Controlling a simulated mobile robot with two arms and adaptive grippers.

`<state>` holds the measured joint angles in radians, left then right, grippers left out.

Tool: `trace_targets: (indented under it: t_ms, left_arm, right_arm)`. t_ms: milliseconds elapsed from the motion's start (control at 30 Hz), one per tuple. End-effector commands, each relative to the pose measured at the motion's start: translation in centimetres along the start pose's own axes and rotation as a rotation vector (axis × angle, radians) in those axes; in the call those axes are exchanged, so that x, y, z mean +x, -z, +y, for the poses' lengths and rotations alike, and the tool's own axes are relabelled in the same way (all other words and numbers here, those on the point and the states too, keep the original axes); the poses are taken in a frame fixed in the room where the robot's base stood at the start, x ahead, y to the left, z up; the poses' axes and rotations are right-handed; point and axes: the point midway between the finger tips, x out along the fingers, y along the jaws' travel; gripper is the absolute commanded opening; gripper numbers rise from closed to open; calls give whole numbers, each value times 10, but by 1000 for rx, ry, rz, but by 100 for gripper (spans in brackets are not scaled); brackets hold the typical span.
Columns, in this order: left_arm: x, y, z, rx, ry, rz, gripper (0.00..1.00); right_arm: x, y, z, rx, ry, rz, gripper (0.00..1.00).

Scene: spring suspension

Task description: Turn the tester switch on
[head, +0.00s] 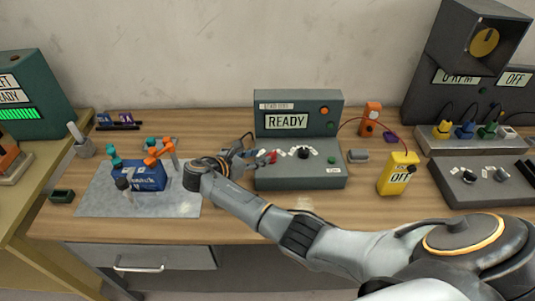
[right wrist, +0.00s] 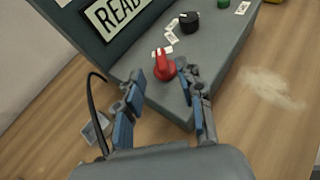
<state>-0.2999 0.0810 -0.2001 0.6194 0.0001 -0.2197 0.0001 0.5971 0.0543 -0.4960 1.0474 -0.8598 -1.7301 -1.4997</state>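A grey-green console (head: 299,120) with a READY display stands at the middle back of the bench. A red switch lever (head: 271,156) sits at the left of its front panel, with small white labels beside it. My right gripper (head: 252,156) is at the console's left end, next to the red lever. In the right wrist view my right gripper (right wrist: 160,80) is open, and the red lever (right wrist: 164,67) stands upright between or just beyond the fingertips. I cannot tell whether they touch it. My left gripper is not in view.
A black knob (head: 303,152) and a green button sit right of the lever. A yellow box (head: 398,174) reading OFF stands further right, with a red wire. A blue box (head: 142,176) and tools lie on a grey mat (head: 95,203) at left.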

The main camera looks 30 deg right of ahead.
Motion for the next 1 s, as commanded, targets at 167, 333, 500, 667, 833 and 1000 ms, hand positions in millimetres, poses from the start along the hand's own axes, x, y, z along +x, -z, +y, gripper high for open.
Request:
trace_targets:
  t_ms: [167, 333, 500, 667, 833, 1000]
  left_arm:
    - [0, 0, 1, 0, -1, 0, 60]
    - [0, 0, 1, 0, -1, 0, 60]
    - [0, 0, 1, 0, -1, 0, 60]
    - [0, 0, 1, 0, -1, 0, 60]
    - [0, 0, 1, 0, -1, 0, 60]
    - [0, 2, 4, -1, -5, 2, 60]
  right_arm:
    - [-34, 1, 0, -1, -1, 1, 38]
    - [-49, 0, 0, -1, 1, 1, 38]
    - [-52, 0, 0, -1, 2, 0, 38]
    - [-52, 0, 0, 0, 2, 0, 38]
    - [-51, 0, 0, -1, 2, 0, 38]
    - [-52, 0, 0, -1, 1, 0, 38]
